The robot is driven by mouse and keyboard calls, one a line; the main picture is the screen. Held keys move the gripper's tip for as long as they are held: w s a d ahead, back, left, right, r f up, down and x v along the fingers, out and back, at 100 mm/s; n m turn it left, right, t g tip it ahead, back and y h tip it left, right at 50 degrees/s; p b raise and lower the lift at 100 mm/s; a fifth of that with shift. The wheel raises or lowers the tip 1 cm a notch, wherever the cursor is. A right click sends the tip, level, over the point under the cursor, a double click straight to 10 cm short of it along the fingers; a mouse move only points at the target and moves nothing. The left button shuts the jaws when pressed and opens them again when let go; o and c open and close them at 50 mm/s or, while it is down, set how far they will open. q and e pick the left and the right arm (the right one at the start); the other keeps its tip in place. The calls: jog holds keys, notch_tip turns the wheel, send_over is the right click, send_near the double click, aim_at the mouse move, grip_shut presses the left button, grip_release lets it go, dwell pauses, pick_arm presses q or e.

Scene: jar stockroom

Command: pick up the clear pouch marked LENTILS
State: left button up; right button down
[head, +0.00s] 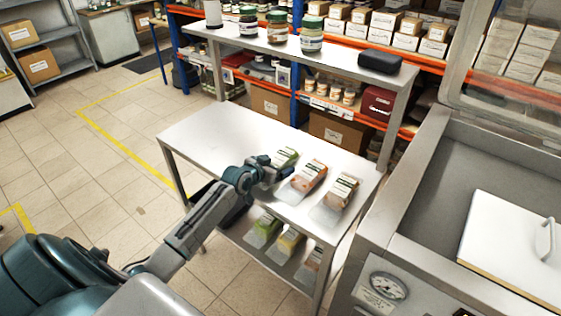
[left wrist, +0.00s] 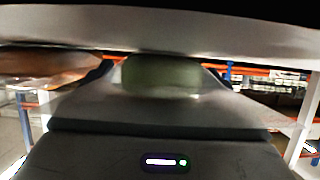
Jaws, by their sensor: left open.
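Three clear pouches with labels lie in a row on the metal table (head: 205,135): one with green contents (head: 287,155), one with orange-red contents (head: 310,172) and one with beige contents (head: 343,188). Their print is too small for me to read, so I cannot tell which is marked LENTILS. My left gripper (head: 275,172) is open, low over the table at the near end of the green pouch. In the left wrist view a blurred green patch (left wrist: 160,75), probably that pouch, is close ahead, with an orange shape (left wrist: 50,66) to its left. My right gripper is out of view.
More pouches, green (head: 264,226), yellow (head: 290,241) and a partly hidden one (head: 309,264), lie on the table's lower shelf. A raised shelf (head: 270,50) behind holds jars and a black case (head: 380,61). A grey chest (head: 440,170) stands right. The table's left part is bare.

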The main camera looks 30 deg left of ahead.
pick_arm(q)
jog(key=shift+s, duration=0.1)
jog(key=shift+c, duration=0.2)
jog(key=shift+r, duration=0.1)
jog(key=c, duration=1.1)
jog(key=shift+c, duration=0.2)
